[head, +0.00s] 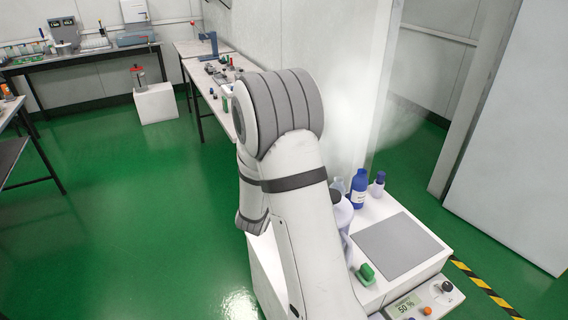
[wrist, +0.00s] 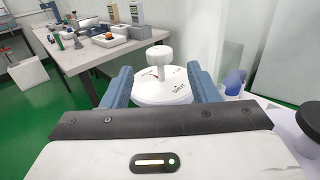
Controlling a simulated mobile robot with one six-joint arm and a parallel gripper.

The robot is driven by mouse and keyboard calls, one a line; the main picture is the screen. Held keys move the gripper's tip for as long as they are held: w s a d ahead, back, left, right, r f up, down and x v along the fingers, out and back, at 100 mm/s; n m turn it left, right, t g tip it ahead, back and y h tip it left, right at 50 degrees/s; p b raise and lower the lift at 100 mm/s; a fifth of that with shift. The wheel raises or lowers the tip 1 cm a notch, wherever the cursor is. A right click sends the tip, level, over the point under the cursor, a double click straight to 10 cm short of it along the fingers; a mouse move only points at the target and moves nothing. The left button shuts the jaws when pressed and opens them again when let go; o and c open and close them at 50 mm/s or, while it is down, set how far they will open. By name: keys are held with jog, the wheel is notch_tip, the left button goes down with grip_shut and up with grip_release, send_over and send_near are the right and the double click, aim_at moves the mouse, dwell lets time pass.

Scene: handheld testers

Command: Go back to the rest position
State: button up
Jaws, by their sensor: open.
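My gripper (wrist: 160,72) shows in the wrist view, with its two blue fingers apart. A white round piece with a knob on top (wrist: 160,88) and small dark markings shows between and beyond the fingers. I cannot tell whether the fingers touch it; nothing is visibly clamped. In the head view my arm rises through the middle and bends over at the grey joint, and my gripper is hidden there.
A white cabinet top (head: 376,292) with a grey mat (head: 400,246), blue bottle (head: 358,190) and green-handled item (head: 366,273) stands right of my arm. A long bench (head: 190,48) with small devices runs along the wall. Green floor (head: 130,220) is open at left.

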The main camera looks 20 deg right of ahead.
dwell(0.4)
jog(key=s+d+r+m+g+p, duration=0.25)
jog(key=s+r+m+g, duration=0.35)
jog(key=s+m, duration=0.3)
jog(key=s+d+r+m+g+p, duration=0.1)
jog(key=s+r+m+g+p, duration=0.45)
jog(key=s, duration=0.55)
jog(key=s+a+r+m+y+p, duration=0.2)
jog(key=a+m+y, duration=0.4)
jog(key=a, duration=0.3)
jog(key=s+a+r+m+y+p, duration=0.3)
jog(key=s+a+m+y, duration=0.3)
jog(key=a, duration=0.3)
jog(key=shift+s+r+m+t, duration=0.35)
jog(key=shift+s+r+m, duration=0.2)
jog(key=shift+s+r, duration=0.2)
